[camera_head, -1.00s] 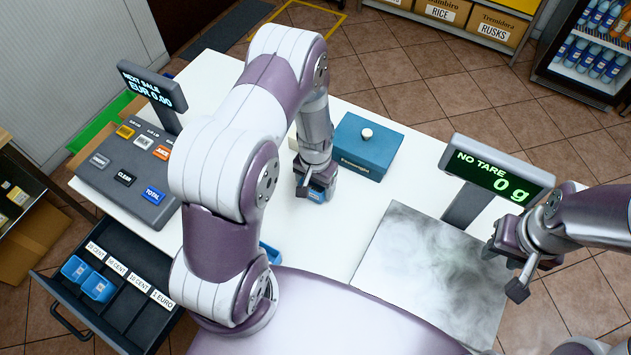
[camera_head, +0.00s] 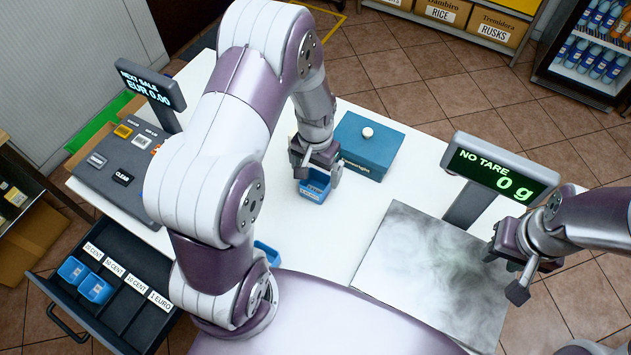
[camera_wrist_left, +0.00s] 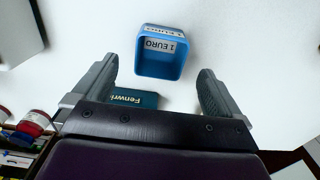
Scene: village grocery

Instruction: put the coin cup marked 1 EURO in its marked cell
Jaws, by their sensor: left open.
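The blue coin cup marked 1 EURO (camera_head: 314,190) is on the white counter under my left gripper (camera_head: 317,172). In the left wrist view the cup (camera_wrist_left: 160,66) lies just beyond my open fingertips (camera_wrist_left: 157,78), with nothing between them. The till drawer (camera_head: 62,287) is open at lower left. Its rightmost visible label reads 1 EURO (camera_head: 160,300); the cell behind it looks empty, partly hidden by my left arm. Two blue cups (camera_head: 73,269) (camera_head: 96,288) sit in the left cells. My right gripper (camera_head: 504,272) is open and empty beside the scale.
Another blue cup (camera_head: 267,253) is partly hidden by my left arm. A teal box (camera_head: 367,146) with a white knob stands right of the 1 EURO cup. The scale plate (camera_head: 425,275) and its display (camera_head: 500,172) are further right. The keypad (camera_head: 120,175) stands behind the drawer.

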